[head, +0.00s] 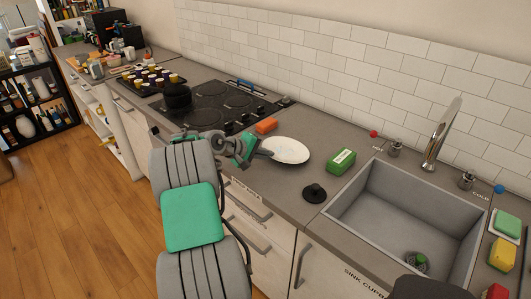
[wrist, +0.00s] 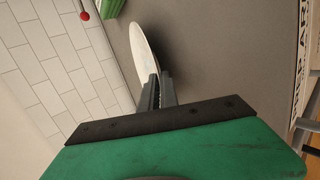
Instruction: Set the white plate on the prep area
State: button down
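The white plate (head: 286,150) is over the grey counter between the hob and the sink. My gripper (head: 266,152) reaches it from the left, at the plate's near-left rim. In the wrist view the plate (wrist: 145,52) shows nearly edge-on, and its rim runs in between the two dark fingers of my gripper (wrist: 160,88), which look closed on it. A dark shade lies on the counter beside the plate; whether its far edge touches the counter cannot be told.
A green box (head: 341,162) and a black knob-like stopper (head: 314,193) are right of the plate, before the sink (head: 400,215). The hob (head: 222,105) with a black pot (head: 177,96) is left.

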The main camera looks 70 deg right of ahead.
jog(key=shift+f, duration=0.2)
jog(key=c, duration=1.5)
grip_release()
jog(key=shift+c, duration=0.2)
jog(key=shift+o, duration=0.4)
jog(key=o, duration=0.9)
jog(key=shift+o, duration=0.2)
jog(key=shift+f, duration=0.1)
jog(key=shift+a+f, duration=0.1)
jog(key=shift+w+a, duration=0.45)
jog(key=shift+a, duration=0.25)
